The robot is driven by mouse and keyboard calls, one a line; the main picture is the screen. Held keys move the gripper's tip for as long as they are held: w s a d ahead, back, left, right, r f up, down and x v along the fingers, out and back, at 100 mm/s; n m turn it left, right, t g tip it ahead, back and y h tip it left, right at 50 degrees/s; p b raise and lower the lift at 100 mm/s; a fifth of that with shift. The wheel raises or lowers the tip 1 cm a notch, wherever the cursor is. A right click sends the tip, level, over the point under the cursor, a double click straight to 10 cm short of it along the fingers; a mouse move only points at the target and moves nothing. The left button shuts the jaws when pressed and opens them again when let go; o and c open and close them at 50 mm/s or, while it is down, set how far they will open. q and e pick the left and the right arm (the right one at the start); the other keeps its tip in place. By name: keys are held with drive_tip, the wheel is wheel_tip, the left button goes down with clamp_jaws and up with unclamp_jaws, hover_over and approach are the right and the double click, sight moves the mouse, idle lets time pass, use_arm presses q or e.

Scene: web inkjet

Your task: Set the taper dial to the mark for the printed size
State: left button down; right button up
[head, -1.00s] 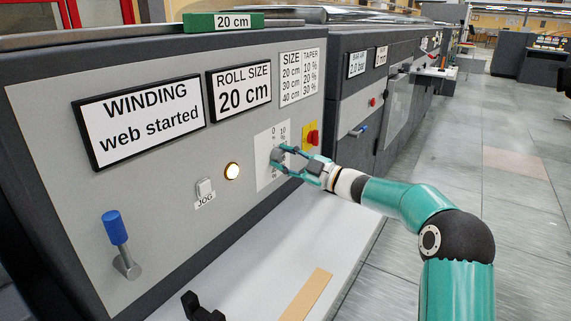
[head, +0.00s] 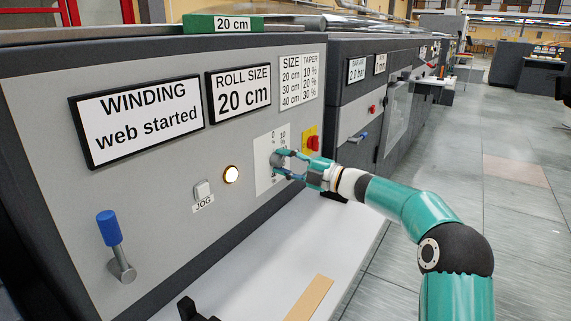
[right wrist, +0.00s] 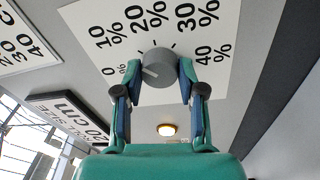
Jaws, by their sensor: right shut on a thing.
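The taper dial is a round grey knob (right wrist: 158,68) on a white scale plate (right wrist: 240,15) marked 0 % to 40 %. Its white pointer line points left, toward the 0 % label. My right gripper (right wrist: 158,80) is shut on the knob, one finger on each side. In the head view my right gripper (head: 277,163) reaches the scale plate (head: 265,180) and mostly covers the knob. The roll size sign (head: 240,92) reads 20 cm. The size and taper table (head: 299,80) pairs 20 cm with 10 %. My left gripper is not in view.
A red and yellow switch (head: 312,143) sits just right of the dial. A lit round lamp (head: 231,174), a JOG button (head: 203,190) and a blue-handled lever (head: 109,228) are to the left. A white shelf (head: 255,275) juts out below.

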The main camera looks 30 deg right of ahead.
drive_tip(key=shift+f, duration=0.35)
drive_tip(key=o, duration=1.1)
drive_tip(key=shift+o, duration=0.2)
drive_tip(key=shift+r, duration=0.15)
drive_tip(key=shift+d, duration=0.1)
drive_tip(key=v, duration=1.2)
